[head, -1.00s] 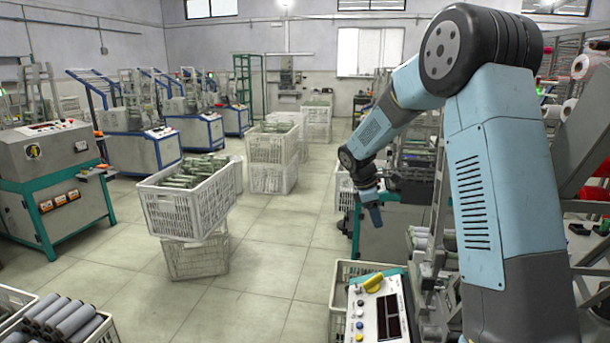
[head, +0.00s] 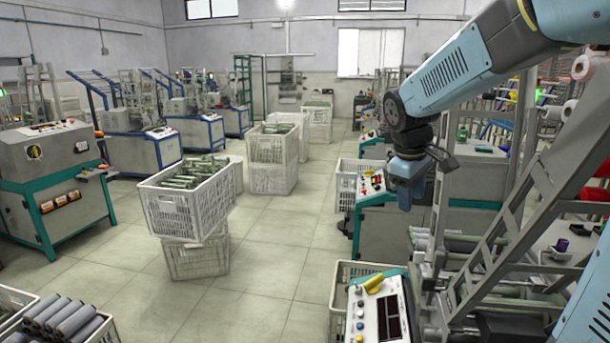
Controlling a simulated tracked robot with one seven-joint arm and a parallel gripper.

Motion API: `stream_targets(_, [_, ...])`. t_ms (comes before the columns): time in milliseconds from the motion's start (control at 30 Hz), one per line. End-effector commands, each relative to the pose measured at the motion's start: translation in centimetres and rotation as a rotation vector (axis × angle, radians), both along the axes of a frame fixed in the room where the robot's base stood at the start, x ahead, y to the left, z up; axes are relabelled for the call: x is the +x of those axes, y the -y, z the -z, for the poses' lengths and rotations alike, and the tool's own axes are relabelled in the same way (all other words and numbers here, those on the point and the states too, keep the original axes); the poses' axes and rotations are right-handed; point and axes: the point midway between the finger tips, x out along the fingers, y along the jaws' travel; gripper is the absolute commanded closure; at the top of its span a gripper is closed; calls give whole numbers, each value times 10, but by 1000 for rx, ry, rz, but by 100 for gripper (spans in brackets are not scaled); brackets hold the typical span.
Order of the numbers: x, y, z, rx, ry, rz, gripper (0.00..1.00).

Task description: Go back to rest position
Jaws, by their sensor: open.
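My gripper (head: 405,192) shows in the head view, right of the middle, at the end of my blue and dark grey arm. It points downward and hangs in the air, apart from the machines behind it. It is open, and I see nothing held in it. My arm reaches in from the upper right corner of the picture.
A control panel (head: 385,308) with a yellow knob stands at the bottom, below my gripper. A grey metal frame (head: 500,225) rises at the right. Stacked white crates (head: 187,210) with bobbins stand at left centre. The tiled floor (head: 275,240) between is clear.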

Motion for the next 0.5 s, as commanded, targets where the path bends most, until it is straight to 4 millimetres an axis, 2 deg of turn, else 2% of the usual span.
stream_targets(200, [-46, 3, -17, 75, 83, 136, 55])
stream_targets(500, [-107, 4, -28, 194, 184, 322, 55])
